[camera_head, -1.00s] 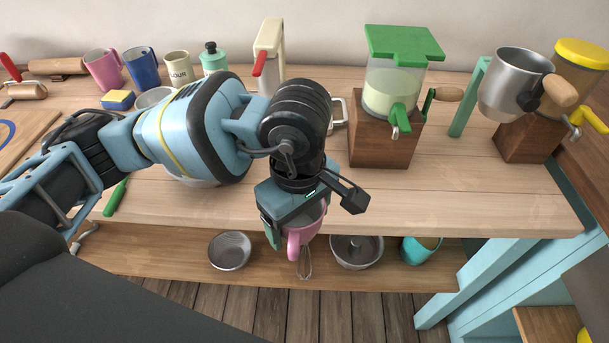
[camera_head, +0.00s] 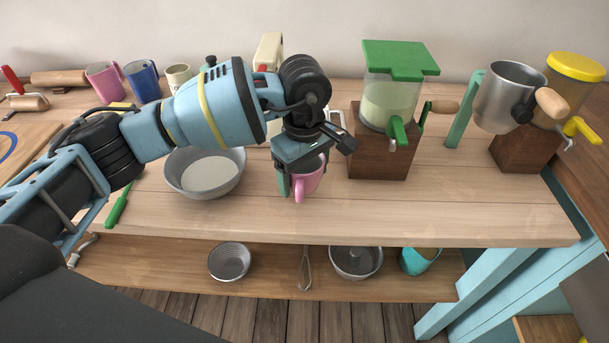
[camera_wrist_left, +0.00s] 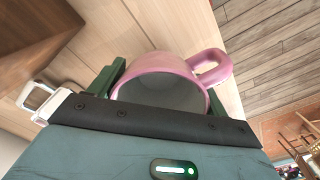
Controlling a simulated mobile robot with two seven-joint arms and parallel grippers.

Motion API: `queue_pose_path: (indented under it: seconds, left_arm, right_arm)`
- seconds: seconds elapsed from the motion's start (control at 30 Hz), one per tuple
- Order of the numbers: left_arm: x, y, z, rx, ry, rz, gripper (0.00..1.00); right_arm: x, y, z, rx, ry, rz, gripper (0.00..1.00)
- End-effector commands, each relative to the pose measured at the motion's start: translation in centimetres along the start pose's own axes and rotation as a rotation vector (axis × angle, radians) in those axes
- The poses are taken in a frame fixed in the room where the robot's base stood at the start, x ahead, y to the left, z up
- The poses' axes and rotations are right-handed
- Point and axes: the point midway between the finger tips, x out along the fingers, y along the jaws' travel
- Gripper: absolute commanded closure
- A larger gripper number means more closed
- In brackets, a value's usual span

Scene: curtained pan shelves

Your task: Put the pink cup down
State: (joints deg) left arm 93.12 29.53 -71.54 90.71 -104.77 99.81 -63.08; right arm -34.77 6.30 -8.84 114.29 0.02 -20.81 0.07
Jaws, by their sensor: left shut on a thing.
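The pink cup (camera_head: 308,180) is held by my left gripper (camera_head: 298,182) over the wooden counter (camera_head: 400,208), between the grey bowl and the wooden base of the green-lidded dispenser. In the left wrist view, the cup (camera_wrist_left: 168,68) sits between the two green fingers of my left gripper (camera_wrist_left: 160,80), its handle toward the right and its open mouth facing the camera. Its inside looks grey and empty. I cannot tell whether its bottom touches the counter. A second pink mug (camera_head: 104,82) stands at the back left. My right gripper is not in view.
A grey bowl (camera_head: 172,178) is left of the cup. The green-lidded dispenser (camera_head: 390,92) on its wooden block (camera_head: 362,160) is close on the right. Below, a shelf (camera_head: 160,270) holds a whisk (camera_head: 305,268) and pans.

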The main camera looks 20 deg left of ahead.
Motion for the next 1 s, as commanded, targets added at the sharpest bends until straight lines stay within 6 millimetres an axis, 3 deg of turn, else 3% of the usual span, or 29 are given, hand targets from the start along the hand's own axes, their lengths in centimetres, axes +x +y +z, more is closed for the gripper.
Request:
queue_pose_path:
  seconds: [0.4, 0.63, 1.0]
  left_arm:
    - [0.1, 1.5, -1.5, -0.003, 0.000, 0.003, 0.51]
    - [2.7, 1.5, -1.5, 0.001, 0.001, 0.004, 0.51]
    - [3.4, 1.5, -1.5, 0.002, 0.000, 0.002, 0.51]
  right_arm:
    - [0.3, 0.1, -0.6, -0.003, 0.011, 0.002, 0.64]
    - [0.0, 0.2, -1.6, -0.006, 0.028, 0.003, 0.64]
    - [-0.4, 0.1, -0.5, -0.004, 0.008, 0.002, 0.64]
